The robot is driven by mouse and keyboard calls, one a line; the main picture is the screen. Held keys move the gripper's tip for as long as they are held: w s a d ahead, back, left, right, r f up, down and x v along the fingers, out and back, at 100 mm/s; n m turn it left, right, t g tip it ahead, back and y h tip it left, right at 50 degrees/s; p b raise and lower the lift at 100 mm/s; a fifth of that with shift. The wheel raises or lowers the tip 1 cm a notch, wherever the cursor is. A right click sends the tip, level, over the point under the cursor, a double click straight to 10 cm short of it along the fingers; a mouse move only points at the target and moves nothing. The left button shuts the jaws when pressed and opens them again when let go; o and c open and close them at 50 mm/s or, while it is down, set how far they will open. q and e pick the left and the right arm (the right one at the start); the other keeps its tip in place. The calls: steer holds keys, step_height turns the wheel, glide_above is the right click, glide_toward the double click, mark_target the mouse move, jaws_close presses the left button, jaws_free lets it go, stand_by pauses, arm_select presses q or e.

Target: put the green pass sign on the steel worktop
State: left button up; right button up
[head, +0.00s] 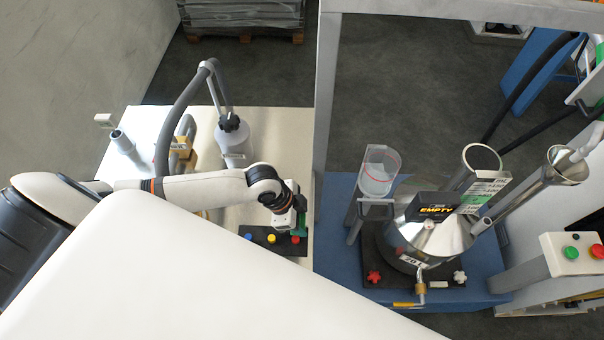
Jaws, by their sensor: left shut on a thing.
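My left gripper (290,222) reaches in from the left, over the right edge of a pale worktop (280,150). It is shut on a small green piece (303,224), which I take for the green pass sign; its face and lettering cannot be read. The piece is just above or beside a black panel (262,240) with yellow, blue and red knobs; I cannot tell whether they touch. No surface is clearly marked as the steel worktop; the pale one is the nearest. My right gripper is out of view.
A grey bottle (234,137) with a black knob and hose stands on the worktop. A grey post (325,110) rises at its right edge. Beyond is a blue stand (480,290) with a steel vessel (440,238), a black EMPTY sign (434,207) and a clear cup (378,175).

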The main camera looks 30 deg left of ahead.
arm_select(q)
steer(key=w+a+b, duration=0.2)
steer(key=w+b, duration=0.1)
steer(key=w, duration=0.1)
steer(key=w+a+b, duration=0.2)
steer(key=w, duration=0.2)
steer(key=w+a+b, duration=0.2)
steer(key=w+b, duration=0.1)
steer(key=w, duration=0.2)
steer(key=shift+a+f+b, duration=0.15)
steer(key=shift+f+b, duration=0.2)
steer(key=shift+w+a+r, duration=0.15)
steer(key=shift+w+a, duration=0.05)
steer(key=shift+w, duration=0.2)
step_height(320, 180, down, 4)
steer(key=b, duration=0.4)
steer(key=shift+r, duration=0.35)
steer(key=shift+s, duration=0.1)
steer(key=o, duration=1)
steer(key=shift+c, duration=0.2)
